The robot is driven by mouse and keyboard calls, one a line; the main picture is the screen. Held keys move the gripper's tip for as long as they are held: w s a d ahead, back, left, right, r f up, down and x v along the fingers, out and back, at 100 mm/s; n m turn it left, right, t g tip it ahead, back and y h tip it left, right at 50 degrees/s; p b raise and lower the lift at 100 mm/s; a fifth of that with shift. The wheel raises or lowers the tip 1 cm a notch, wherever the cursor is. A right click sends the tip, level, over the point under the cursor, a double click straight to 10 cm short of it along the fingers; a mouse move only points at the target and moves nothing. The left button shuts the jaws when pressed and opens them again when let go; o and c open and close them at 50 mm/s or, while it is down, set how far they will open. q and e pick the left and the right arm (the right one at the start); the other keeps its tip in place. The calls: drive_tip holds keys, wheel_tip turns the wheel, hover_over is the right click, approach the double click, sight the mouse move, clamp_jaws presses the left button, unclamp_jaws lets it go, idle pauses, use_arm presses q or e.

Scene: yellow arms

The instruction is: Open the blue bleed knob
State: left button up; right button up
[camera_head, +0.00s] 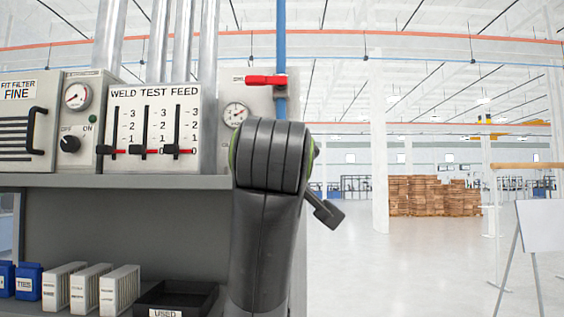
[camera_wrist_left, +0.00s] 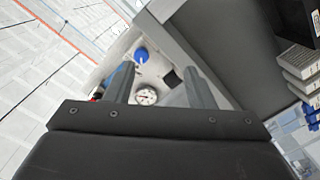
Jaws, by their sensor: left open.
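The blue bleed knob (camera_wrist_left: 141,55) shows in the left wrist view on a pale panel, above a small round gauge (camera_wrist_left: 146,96). In the head view the knob is hidden, and my dark arm covers the panel's lower part. My left gripper (camera_wrist_left: 158,68) is open in the wrist view, with its two grey fingers apart and nothing held. The knob appears between the fingers, closer to the left finger's tip. Contact cannot be told, but none is evident. My right gripper is in neither view.
A red lever (camera_head: 267,80) sits on the blue pipe (camera_head: 281,45) above the panel gauge (camera_head: 235,113). The weld test feed panel (camera_head: 156,160) stands left on a grey shelf (camera_head: 120,181). A black tray (camera_head: 176,299) and boxes lie below. Open floor is on the right.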

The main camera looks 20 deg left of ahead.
use_arm(q)
wheel_tip(320, 180, up, 5)
drive_tip(key=s, duration=0.2)
drive_tip(key=shift+n+t, duration=0.3)
drive_tip(key=shift+n, duration=0.1)
drive_tip(key=p+x, duration=0.3)
drive_tip(key=x, duration=0.2)
drive_tip(key=p+x, duration=0.3)
drive_tip(key=x, duration=0.2)
drive_tip(key=p+x, duration=0.3)
drive_tip(key=x, duration=0.2)
drive_tip(key=shift+w+d+f, duration=0.1)
drive_tip(key=shift+w+f, duration=0.2)
drive_tip(key=shift+w+f+p, duration=0.1)
drive_tip(key=shift+w+p, duration=0.3)
drive_tip(key=shift+w, duration=0.05)
drive_tip(key=c, duration=1)
